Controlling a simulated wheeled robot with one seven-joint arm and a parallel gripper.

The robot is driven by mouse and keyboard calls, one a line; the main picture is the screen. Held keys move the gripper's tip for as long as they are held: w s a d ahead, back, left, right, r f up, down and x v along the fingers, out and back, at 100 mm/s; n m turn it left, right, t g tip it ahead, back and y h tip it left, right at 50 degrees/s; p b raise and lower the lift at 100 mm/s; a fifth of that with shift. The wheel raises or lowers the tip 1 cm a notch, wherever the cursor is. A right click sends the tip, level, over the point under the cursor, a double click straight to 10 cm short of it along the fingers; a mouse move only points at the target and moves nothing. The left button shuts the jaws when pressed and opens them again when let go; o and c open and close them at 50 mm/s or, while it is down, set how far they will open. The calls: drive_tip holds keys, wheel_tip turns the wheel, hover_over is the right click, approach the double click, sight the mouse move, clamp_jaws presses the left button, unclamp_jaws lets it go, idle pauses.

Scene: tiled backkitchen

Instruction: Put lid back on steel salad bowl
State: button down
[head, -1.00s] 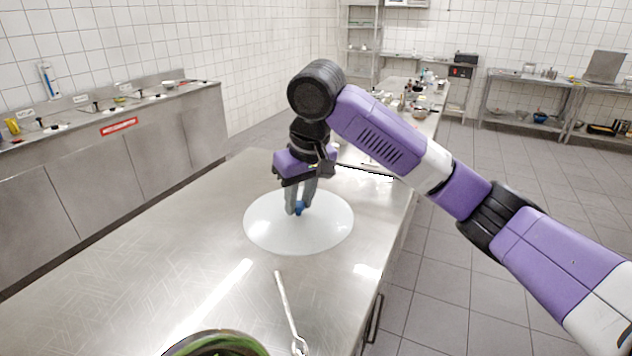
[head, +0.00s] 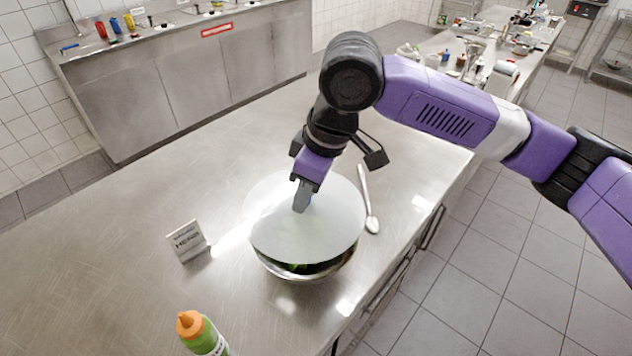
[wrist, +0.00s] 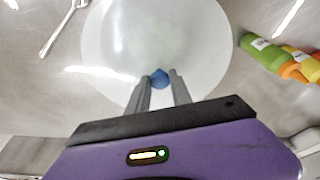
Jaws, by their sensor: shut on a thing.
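The lid (head: 315,233) is a round, milky, see-through disc with a blue knob (wrist: 159,78). My gripper (head: 303,197) is shut on the lid's knob; the wrist view shows both fingers (wrist: 158,84) at the blue knob's sides. The steel salad bowl (head: 304,273) stands on the steel table below the lid, with green leaves showing under the lid's near edge. The lid covers most of the bowl and sits off towards the far side in the head view. Whether the lid touches the rim is hard to tell. The lid hides most of the bowl in the wrist view.
A metal spoon (head: 368,200) lies right of the bowl. A small sign (head: 187,241) stands to the left. A green bottle with an orange cap (head: 202,335) stands at the front, also in the wrist view (wrist: 262,50). The table's left part is clear.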

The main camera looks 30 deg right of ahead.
sight(307, 208)
drive_tip(key=shift+d+f+b, duration=0.1)
drive_tip(key=shift+f+b, duration=1.9)
drive_tip(key=shift+f, duration=0.15)
drive_tip(key=shift+f+b, duration=0.45)
drive_tip(key=shift+f, duration=0.55)
drive_tip(key=shift+p, duration=0.45)
drive_tip(key=shift+f+p, duration=0.15)
drive_tip(key=shift+p, duration=0.2)
idle(0.5)
drive_tip(key=c, duration=1.1)
unclamp_jaws()
drive_tip(key=shift+o, duration=0.5)
drive_tip(key=o, duration=0.4)
